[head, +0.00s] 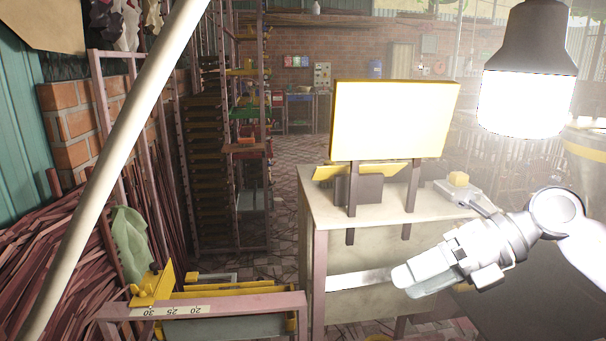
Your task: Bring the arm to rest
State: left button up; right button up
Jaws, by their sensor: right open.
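My right arm comes in from the right edge, and its white gripper (403,281) points left and slightly down. It appears in front of the near side of the pale bench (331,206). The gripper is open, and I see nothing held in it. The fingers are foreshortened, so the gap between them is hard to make out. I cannot tell how far it is from the bench. My left gripper is not in the head view.
A yellow board (391,119) stands on posts by the bench. A lit lamp (524,92) hangs at upper right. A pale pole (118,160) crosses the left side. A low frame with a number scale (205,309) stands at bottom left. Paved floor (300,151) shows behind.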

jog(key=s+a+f+m+t+y, duration=0.1)
jog(key=a+f+m+t+y, duration=0.25)
jog(key=a+m+y, duration=0.5)
jog(key=s+d+f+m+t+h, duration=0.1)
jog(key=d+f+m+t+h, duration=0.3)
jog(key=f+m+t+h, duration=0.5)
jog(key=d+f+m+t+h, duration=0.35)
jog(key=f+m, duration=0.35)
jog(key=m, duration=0.6)
jog(key=s+d+f+m+g+h, duration=0.3)
jog(key=s+f+m+g+h, duration=0.2)
jog(key=s+f, duration=0.9)
notch_tip(320, 180, down, 3)
jog(key=m+g, duration=0.1)
jog(key=m, duration=0.1)
jog(key=shift+s+d+r+m+g+p, duration=0.2)
jog(key=shift+s+m+g+p, duration=0.1)
jog(key=shift+m+g, duration=0.1)
